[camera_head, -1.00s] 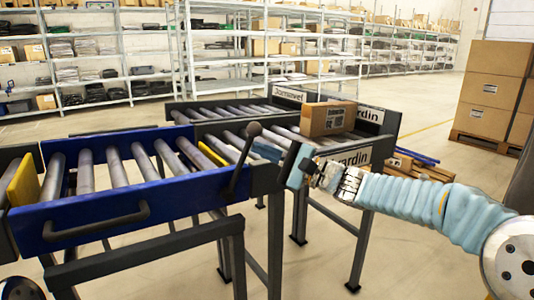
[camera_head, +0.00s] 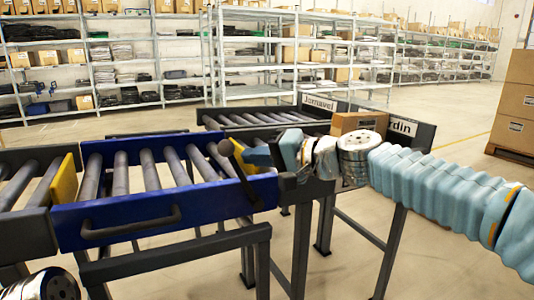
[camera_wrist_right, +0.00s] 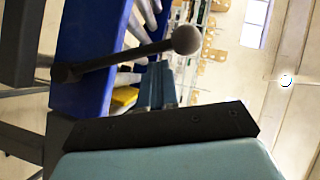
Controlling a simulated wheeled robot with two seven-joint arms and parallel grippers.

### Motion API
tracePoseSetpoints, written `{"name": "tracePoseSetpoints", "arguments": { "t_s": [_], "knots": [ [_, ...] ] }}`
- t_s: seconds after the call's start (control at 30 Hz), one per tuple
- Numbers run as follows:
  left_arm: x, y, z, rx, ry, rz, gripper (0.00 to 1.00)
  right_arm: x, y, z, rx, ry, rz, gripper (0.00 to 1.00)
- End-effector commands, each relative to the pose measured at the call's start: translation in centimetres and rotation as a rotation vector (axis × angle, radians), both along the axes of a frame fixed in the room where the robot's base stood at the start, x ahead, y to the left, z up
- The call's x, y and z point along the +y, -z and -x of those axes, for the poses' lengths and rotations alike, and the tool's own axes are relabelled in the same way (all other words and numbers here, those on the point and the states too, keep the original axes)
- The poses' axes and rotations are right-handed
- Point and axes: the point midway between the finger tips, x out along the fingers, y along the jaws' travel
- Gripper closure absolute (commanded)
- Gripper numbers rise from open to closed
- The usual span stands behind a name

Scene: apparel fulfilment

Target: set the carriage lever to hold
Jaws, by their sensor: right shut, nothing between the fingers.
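The carriage lever (camera_head: 238,168) is a dark rod with a round knob at the right end of the blue roller carriage (camera_head: 70,228). It leans left, knob up. My right gripper (camera_head: 258,156) is shut and empty, pointing left just right of the knob in the head view. In the right wrist view, the lever (camera_wrist_right: 120,60) crosses beyond the shut fingertips (camera_wrist_right: 157,75), its knob up and right of them. I cannot tell whether the fingers touch the lever. No hold marking is readable. My left gripper is out of view.
A cardboard box (camera_head: 358,122) sits on the roller line behind my right gripper, near white name labels (camera_head: 319,103). A yellow plate (camera_head: 64,180) stands at the carriage's left end. A dark handle (camera_head: 130,229) juts from its front. Shelves fill the back; open floor lies between.

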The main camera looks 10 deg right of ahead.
Motion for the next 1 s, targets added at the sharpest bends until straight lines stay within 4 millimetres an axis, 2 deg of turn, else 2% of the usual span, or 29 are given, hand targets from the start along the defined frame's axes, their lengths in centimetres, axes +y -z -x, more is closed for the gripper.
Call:
{"name": "tracePoseSetpoints", "arguments": {
  "t_s": [0.4, 1.0],
  "knots": [
    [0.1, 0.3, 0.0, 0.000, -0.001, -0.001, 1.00, 1.3, 0.3, 0.5, 0.005, -0.001, -0.006, 1.00],
    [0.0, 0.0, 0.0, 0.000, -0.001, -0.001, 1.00, 1.2, -0.1, 0.4, 0.005, -0.004, -0.007, 1.00]
  ]
}}
